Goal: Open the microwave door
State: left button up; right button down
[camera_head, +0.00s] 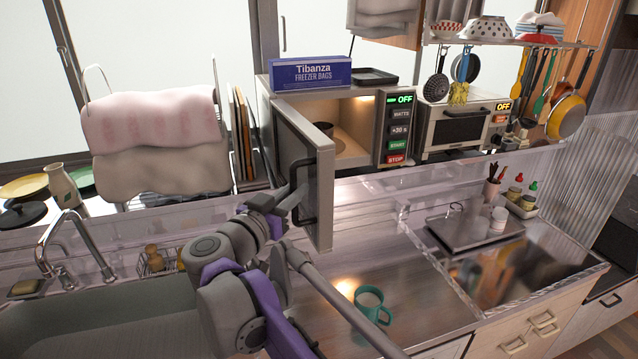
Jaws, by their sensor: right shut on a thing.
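The microwave (398,132) stands on the shelf behind the counter, its control panel showing a green OFF. Its door (325,205) is swung well open toward me, and the lit inside shows. A dark vertical handle (311,180) is on the door's outer side. My right gripper (298,196) is shut on this handle. The fingers are dark and partly hidden against the door, so the exact contact is hard to see. My left gripper is not in view.
A blue freezer bag box (311,73) lies on the microwave. A toaster oven (462,125) stands to its right. A teal mug (371,304) is on the counter below the door. A sink with a faucet (60,235) is at left; a towel rack stands behind it.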

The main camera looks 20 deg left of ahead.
jog(key=shift+s+a+r+m+h, duration=0.15)
jog(key=shift+s+a+h, duration=0.1)
jog(key=shift+a, duration=0.2)
jog(key=shift+s+a+r+m+h, duration=0.15)
jog(key=shift+s+a+h, duration=0.1)
jog(key=shift+a, duration=0.15)
jog(key=shift+f, duration=0.1)
jog(key=c, duration=1.1)
grip_release()
jog(key=shift+o, duration=1.3)
jog(key=shift+w+f, duration=0.1)
jog(key=shift+f, duration=0.05)
jog(key=s+a, duration=0.1)
jog(key=s, duration=0.9)
jog(key=shift+s+a+b, duration=0.15)
jog(key=shift+s+b, duration=0.2)
jog(key=shift+s, duration=0.05)
